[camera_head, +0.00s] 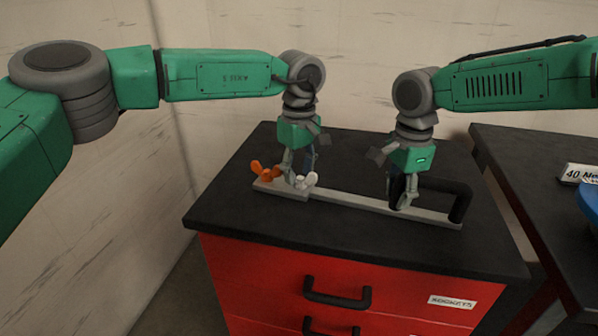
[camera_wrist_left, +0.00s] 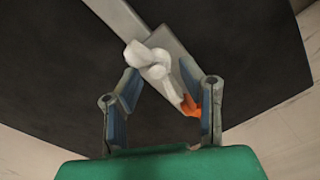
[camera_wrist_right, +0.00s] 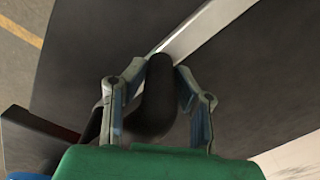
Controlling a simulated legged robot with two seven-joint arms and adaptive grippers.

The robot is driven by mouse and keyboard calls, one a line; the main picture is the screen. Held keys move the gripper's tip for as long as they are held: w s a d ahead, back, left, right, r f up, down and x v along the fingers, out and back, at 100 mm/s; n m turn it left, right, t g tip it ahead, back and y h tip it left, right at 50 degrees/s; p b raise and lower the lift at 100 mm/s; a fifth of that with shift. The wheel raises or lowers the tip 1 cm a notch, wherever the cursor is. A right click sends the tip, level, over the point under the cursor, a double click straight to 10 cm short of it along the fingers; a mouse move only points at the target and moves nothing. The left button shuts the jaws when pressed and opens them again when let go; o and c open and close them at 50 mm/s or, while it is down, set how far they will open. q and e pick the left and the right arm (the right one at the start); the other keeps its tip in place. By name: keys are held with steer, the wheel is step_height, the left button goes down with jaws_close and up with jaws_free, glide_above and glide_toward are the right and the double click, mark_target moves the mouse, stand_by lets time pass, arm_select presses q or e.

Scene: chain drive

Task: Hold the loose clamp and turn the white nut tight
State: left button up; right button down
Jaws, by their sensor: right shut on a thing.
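The clamp is a long pale grey bar (camera_head: 350,204) lying on the black cabinet top, with a black handle (camera_head: 461,203) at its right end. A white wing-shaped nut (camera_head: 307,180) and an orange one (camera_head: 262,171) sit at its left end. My left gripper (camera_head: 296,176) is over that end, fingers apart; in the left wrist view the white nut (camera_wrist_left: 149,60) shows just beyond and between the fingertips, and the orange nut (camera_wrist_left: 190,106) is partly hidden. My right gripper (camera_head: 402,196) is shut on the black handle, which shows between its fingers (camera_wrist_right: 153,95).
The black cabinet top (camera_head: 350,250) is otherwise clear around the bar. Red drawers (camera_head: 260,275) with black pulls are below. A second dark table (camera_head: 530,180) at the right bears a label sign (camera_head: 578,174) and a blue object (camera_head: 591,205). Walls stand behind and to the left.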

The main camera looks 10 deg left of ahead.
mark_target(299, 177)
arm_select(q)
step_height(299, 177, up, 12)
stand_by(0.7)
steer(key=shift+w+f, duration=0.1)
arm_select(e)
steer(key=c, duration=1.2)
jaws_free()
steer(key=shift+r, duration=0.1)
